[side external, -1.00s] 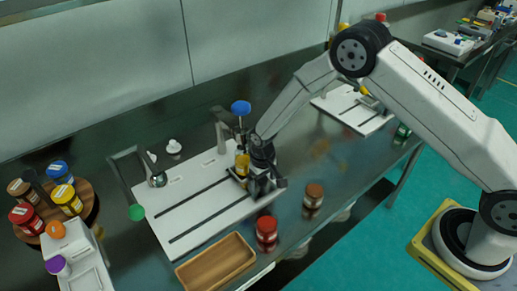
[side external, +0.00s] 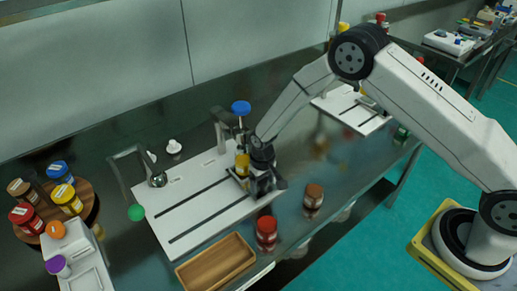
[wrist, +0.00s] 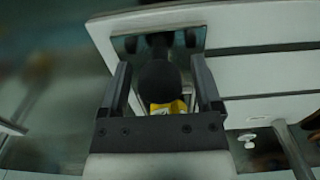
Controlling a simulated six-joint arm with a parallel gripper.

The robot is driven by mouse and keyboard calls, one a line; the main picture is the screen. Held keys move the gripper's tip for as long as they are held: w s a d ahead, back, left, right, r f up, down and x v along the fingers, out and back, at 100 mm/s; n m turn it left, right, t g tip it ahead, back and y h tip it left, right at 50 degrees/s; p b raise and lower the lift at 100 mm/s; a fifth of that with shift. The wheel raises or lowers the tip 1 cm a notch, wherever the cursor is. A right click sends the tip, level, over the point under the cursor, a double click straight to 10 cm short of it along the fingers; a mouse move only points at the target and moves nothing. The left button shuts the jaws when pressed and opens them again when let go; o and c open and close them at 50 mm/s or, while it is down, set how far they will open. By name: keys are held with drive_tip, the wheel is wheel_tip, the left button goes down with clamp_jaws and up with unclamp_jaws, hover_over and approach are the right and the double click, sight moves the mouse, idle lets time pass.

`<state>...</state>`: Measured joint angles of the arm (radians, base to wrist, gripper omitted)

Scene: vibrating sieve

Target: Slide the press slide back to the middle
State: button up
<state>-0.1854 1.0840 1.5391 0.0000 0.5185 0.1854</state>
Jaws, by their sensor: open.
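The white press board (side external: 200,207) lies on the dark bench with two long dark slots across it. The press slide, a small dark metal plate (wrist: 140,38) with bolts, sits at the board's right end, largely hidden by my gripper in the side view. A yellow part (side external: 242,163) stands at the slide. My gripper (side external: 258,180) is down at this end. In the wrist view my gripper (wrist: 160,85) is open, its fingers on either side of a dark round knob (wrist: 160,80). A bit of yellow (wrist: 168,107) shows below the knob. Whether the fingers touch the knob I cannot tell.
A wooden tray (side external: 215,262), a red-lidded jar (side external: 266,229) and a brown-lidded jar (side external: 313,196) stand in front. A round wooden rack of bottles (side external: 89,211) stands left.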

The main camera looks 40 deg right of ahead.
drive_tip(key=shift+a, duration=0.1)
drive_tip(key=shift+a, duration=6.6)
drive_tip(key=shift+o, duration=1.2)
wheel_tip(320, 180, up, 9)
drive_tip(key=shift+d, duration=0.1)
